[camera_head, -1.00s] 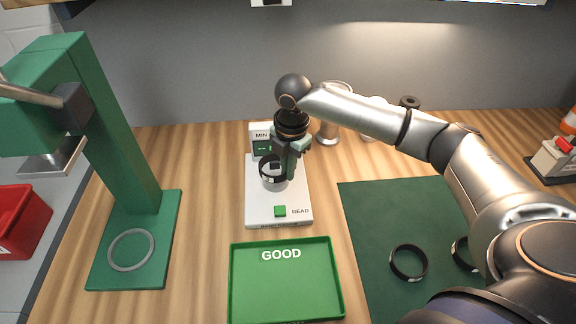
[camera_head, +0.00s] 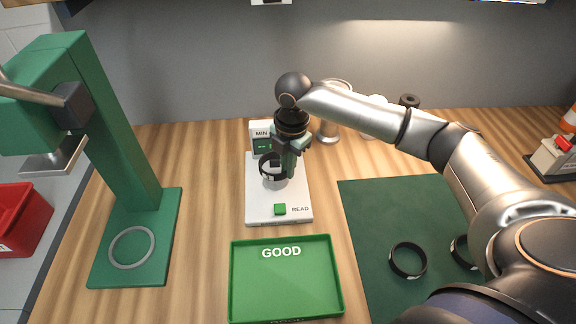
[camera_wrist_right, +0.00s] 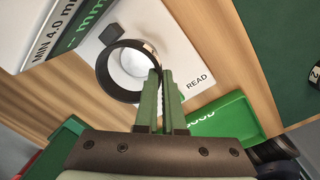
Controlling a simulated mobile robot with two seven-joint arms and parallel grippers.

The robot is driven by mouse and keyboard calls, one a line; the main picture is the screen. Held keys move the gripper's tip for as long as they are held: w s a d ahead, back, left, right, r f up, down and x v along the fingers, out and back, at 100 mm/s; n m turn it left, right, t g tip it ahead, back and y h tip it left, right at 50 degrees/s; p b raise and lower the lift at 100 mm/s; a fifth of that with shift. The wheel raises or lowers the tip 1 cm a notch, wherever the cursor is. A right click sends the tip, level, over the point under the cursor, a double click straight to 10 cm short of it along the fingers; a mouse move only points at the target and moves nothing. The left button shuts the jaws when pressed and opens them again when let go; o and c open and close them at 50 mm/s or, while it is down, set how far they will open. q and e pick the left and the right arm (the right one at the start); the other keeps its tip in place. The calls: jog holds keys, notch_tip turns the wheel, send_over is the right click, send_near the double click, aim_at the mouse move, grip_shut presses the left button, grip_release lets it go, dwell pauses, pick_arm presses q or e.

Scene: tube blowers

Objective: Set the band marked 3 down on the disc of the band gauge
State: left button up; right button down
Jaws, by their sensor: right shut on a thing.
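My right gripper (camera_head: 287,168) is shut on a black band (camera_head: 264,166) above the band gauge (camera_head: 263,211), a white base with a green button and a display block at its back. In the right wrist view the gripper (camera_wrist_right: 161,76) pinches one side of the band (camera_wrist_right: 103,82). A pale label shows on the band, but I cannot read its number. The pale round disc (camera_head: 276,185) lies below the band and shows through it in the wrist view (camera_wrist_right: 138,62). I cannot tell whether band and disc touch. My left gripper is not in view.
A green GOOD tray (camera_head: 286,283) is in front of the gauge. Two black bands (camera_head: 407,260) (camera_head: 461,252) lie on the dark green mat (camera_head: 365,213) at right. A green press (camera_head: 120,150) with a ring on its base stands at left, beside a red bin (camera_head: 22,220).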

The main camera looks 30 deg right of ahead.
jog(key=shift+f, duration=1.8)
jog(key=c, duration=0.9)
grip_release()
jog(key=shift+c, duration=0.2)
notch_tip(320, 180, up, 12)
jog(key=shift+s+r+b, duration=0.2)
jog(key=shift+s+b, duration=0.15)
jog(key=shift+b, duration=0.05)
jog(key=shift+s+d, duration=0.1)
